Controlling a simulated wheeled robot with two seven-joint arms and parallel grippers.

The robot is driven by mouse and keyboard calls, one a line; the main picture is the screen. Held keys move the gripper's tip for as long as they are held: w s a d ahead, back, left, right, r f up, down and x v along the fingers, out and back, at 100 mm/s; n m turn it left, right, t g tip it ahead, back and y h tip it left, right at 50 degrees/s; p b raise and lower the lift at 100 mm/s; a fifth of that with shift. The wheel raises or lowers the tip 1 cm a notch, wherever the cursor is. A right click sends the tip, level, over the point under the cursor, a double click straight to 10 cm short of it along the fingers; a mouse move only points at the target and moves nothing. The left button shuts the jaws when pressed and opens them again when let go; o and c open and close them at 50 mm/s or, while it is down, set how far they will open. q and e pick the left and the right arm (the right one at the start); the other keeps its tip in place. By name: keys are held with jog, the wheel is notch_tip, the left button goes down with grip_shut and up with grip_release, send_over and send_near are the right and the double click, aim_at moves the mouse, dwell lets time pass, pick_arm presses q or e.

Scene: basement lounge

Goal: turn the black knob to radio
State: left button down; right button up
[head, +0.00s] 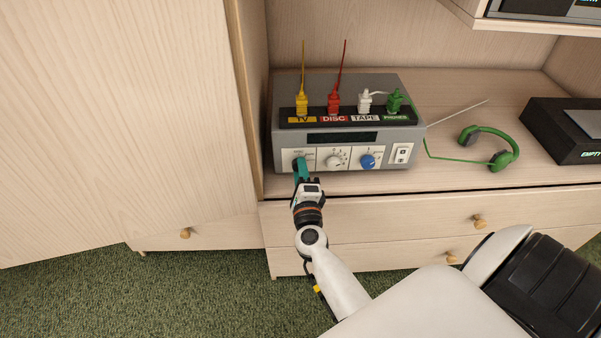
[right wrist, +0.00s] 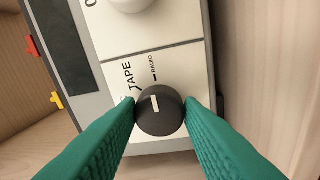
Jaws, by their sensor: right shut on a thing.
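The grey device (head: 345,90) stands on the cabinet top, with a row of knobs on its pale front panel. My right gripper (head: 301,168) is at the leftmost knob and hides it in the head view. In the right wrist view, the black knob (right wrist: 160,112) sits between the green fingertips (right wrist: 160,108), which are shut on its two sides. Its white mark points up in the picture, towards the labels RADIO (right wrist: 152,68) and TAPE (right wrist: 127,78); I cannot tell exactly which it meets. My left gripper is not in view.
A white knob (head: 336,158), a blue knob (head: 368,161) and a white switch (head: 401,153) are to the right. Coloured plugs stand on the device. Green headphones (head: 505,150) and a black box (head: 565,130) lie further right. A wooden panel (head: 245,90) stands close at left.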

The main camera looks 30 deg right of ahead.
jog(key=o, duration=1)
jog(key=shift+c, duration=0.2)
jog(key=v, duration=1.2)
jog(key=shift+a, duration=0.1)
